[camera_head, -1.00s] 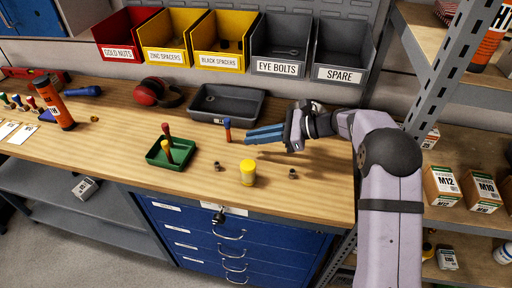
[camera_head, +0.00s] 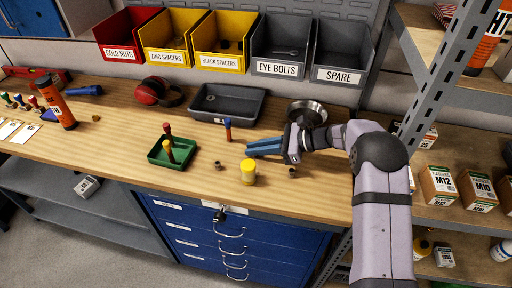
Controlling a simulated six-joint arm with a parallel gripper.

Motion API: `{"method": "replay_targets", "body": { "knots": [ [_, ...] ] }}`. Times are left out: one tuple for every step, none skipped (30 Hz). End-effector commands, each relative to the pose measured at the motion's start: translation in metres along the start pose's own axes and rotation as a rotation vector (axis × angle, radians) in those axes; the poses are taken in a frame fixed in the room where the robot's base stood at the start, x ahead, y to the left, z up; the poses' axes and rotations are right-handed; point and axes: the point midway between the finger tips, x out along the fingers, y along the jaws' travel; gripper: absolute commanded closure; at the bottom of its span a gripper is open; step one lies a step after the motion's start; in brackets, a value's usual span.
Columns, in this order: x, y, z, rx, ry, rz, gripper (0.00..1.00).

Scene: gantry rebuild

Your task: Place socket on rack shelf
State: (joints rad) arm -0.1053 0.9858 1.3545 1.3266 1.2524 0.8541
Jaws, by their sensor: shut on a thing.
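My gripper (camera_head: 249,149) is above the workbench (camera_head: 330,196), right of the middle, with its long blue fingers pointing left. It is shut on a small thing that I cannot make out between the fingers. Two small dark metal pieces that look like sockets stand on the bench, one (camera_head: 218,166) left of the yellow-lidded jar and one (camera_head: 292,172) below my gripper. Neither looks held. The rack (camera_head: 436,95) stands at the right. Its middle shelf (camera_head: 449,216) holds cardboard boxes, and part of it is hidden behind my arm.
A green tray (camera_head: 155,155), a grey tray (camera_head: 205,117) and a round metal dish (camera_head: 321,107) are on the bench. Boxes (camera_head: 438,184) crowd the shelf; the rack's upright stands between bench and shelf.

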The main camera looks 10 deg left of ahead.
Motion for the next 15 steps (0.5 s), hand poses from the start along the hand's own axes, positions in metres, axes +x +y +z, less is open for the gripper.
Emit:
{"method": "replay_targets", "body": {
  "knots": [
    [0.0008, 0.0001, -0.0019, 0.0, 0.0, 0.0, 1.0],
    [0.0012, 0.0001, -0.0029, 0.0, 0.0, 0.0, 1.0],
    [0.0016, 0.0001, -0.004, 0.0, 0.0, 0.0, 1.0],
    [0.0019, 0.0001, -0.0047, 0.0, 0.0, 0.0, 1.0],
    [0.0015, 0.0, -0.0035, 0.0, 0.0, 0.0, 0.81],
    [0.0014, 0.0001, -0.0034, 0.0, 0.0, 0.0, 0.71],
    [0.0014, 0.0001, -0.0034, 0.0, 0.0, 0.0, 0.69],
    [0.0014, 0.0001, -0.0034, 0.0, 0.0, 0.0, 0.69],
    [0.0014, 0.0001, -0.0034, 0.0, 0.0, 0.0, 0.69],
    [0.0014, 0.0002, -0.0034, 0.0, 0.0, 0.0, 0.69],
    [0.0014, 0.0002, -0.0034, 0.0, 0.0, 0.0, 0.69],
    [0.0014, 0.0002, -0.0034, 0.0, 0.0, 0.0, 0.69],
    [0.0014, 0.0002, -0.0033, 0.0, 0.0, 0.0, 0.69],
    [0.0014, 0.0002, -0.0033, 0.0, 0.0, 0.0, 0.69],
    [0.0014, 0.0002, -0.0033, 0.0, 0.0, 0.001, 0.69]
  ]
}}
